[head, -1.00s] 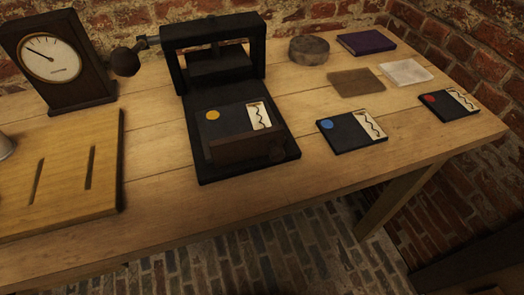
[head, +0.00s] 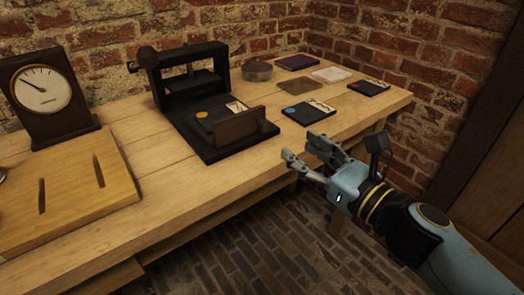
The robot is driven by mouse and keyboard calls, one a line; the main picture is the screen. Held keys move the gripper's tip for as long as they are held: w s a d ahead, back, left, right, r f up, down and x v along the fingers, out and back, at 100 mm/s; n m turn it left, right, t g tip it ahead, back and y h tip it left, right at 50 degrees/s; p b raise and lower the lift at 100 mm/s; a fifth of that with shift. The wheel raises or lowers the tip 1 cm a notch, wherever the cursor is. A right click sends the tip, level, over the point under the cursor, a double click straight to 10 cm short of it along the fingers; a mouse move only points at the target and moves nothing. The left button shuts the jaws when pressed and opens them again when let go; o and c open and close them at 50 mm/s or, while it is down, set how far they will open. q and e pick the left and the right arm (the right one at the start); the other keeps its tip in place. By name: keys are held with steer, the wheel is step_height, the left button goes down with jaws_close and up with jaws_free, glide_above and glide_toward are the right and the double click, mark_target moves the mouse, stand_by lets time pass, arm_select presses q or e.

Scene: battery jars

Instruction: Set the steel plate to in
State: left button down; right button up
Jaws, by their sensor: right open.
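A black press (head: 188,73) stands on the bench, with its dark flat bed (head: 208,153) reaching toward the front. A dark plate with a yellow dot (head: 203,115) lies on the bed in front of the press frame. A brown upright bar (head: 240,127) stands at the plate's front and hides part of it. No label shows which dark flat part is the steel plate. My right gripper (head: 303,149) is open and empty, in front of the bench edge, to the right of the bed and apart from it. My left gripper is not in view.
A blue-dot card (head: 309,113) and a red-dot card (head: 369,87) lie right of the press.

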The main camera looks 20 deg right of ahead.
mark_target(267, 126)
steer(key=x, duration=0.3)
steer(key=p+x, duration=0.1)
steer(key=x, duration=0.5)
steer(key=shift+w+f, duration=0.25)
steer(key=shift+f, duration=0.1)
steer(key=shift+w+a, duration=0.25)
steer(key=shift+w, duration=0.4)
steer(key=c, duration=0.3)
jaws_close()
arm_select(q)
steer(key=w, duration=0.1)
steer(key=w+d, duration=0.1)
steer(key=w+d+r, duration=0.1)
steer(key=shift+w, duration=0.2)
arm_select(e)
steer(key=shift+w, duration=0.1)
